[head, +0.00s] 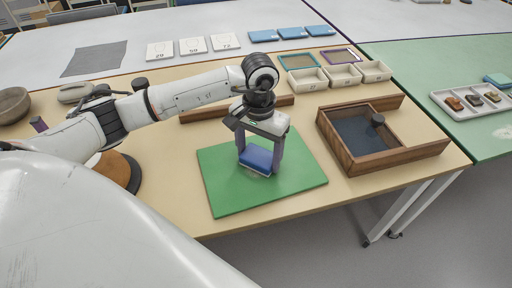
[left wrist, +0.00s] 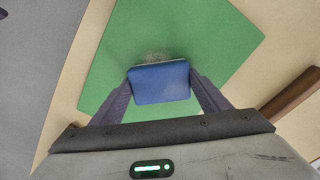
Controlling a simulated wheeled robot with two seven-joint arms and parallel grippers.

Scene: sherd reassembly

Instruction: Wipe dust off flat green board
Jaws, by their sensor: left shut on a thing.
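The flat green board (head: 292,182) lies on the wooden-topped table, and it also shows in the left wrist view (left wrist: 215,40). My left gripper (head: 259,158) is over the middle of the board, pointing down. Its two fingers are shut on a blue block-like wiper (head: 257,160), which also shows in the left wrist view (left wrist: 160,83). The wiper is at or very near the board; I cannot tell whether it touches. A greyish dust patch (left wrist: 156,57) shows on the board just beyond the wiper in the left wrist view. My right gripper is not in view.
A wooden tray with a dark floor (head: 358,165) stands right of the board. A wooden strip (head: 205,114) lies behind the board. Small cream bins (head: 342,75) stand at the back right. A round brown thing (head: 130,175) is at the left. The table's front edge is close to the board.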

